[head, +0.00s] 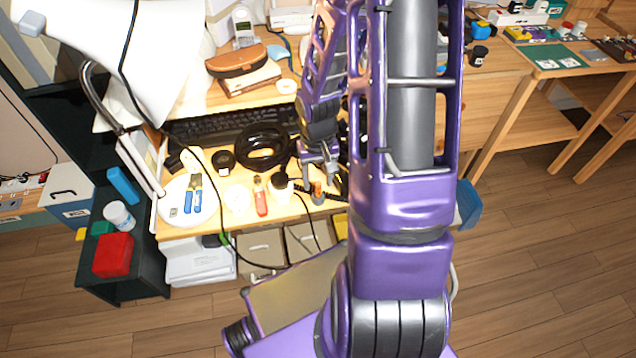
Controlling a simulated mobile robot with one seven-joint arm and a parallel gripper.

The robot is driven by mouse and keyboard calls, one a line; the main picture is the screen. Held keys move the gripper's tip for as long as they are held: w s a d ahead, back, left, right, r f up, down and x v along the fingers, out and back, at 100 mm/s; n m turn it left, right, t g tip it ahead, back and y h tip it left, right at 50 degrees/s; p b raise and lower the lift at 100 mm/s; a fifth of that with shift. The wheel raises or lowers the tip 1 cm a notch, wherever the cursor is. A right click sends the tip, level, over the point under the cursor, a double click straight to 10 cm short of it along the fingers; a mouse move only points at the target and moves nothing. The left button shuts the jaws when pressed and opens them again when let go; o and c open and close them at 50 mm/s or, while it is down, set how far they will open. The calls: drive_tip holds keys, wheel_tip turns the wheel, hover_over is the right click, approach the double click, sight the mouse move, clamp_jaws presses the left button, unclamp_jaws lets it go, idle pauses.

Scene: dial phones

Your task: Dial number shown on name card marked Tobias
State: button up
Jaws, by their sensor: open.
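A pale upright device that looks like a cordless phone (243,27) stands at the back of the wooden desk, left of my arm. Its keys are too small to read. I cannot make out a name card marked Tobias; my arm hides part of the desk. My gripper (322,172) points down over the front right part of the desk, open, with nothing visible held. It is well in front of and to the right of the phone-like device. Whether it touches the small items below it I cannot tell.
The desk (215,230) is crowded: a black keyboard (225,125), a black ring-shaped coil (263,147), a brown case (236,61), a red-handled tool (260,197) and pliers (191,195). A white lamp (160,50) overhangs the left. A green mat (555,60) lies on the right table.

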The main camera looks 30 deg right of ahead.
wheel_tip(320, 180, up, 14)
drive_tip(key=p, duration=0.3)
drive_tip(key=shift+r, duration=0.1)
idle(0.3)
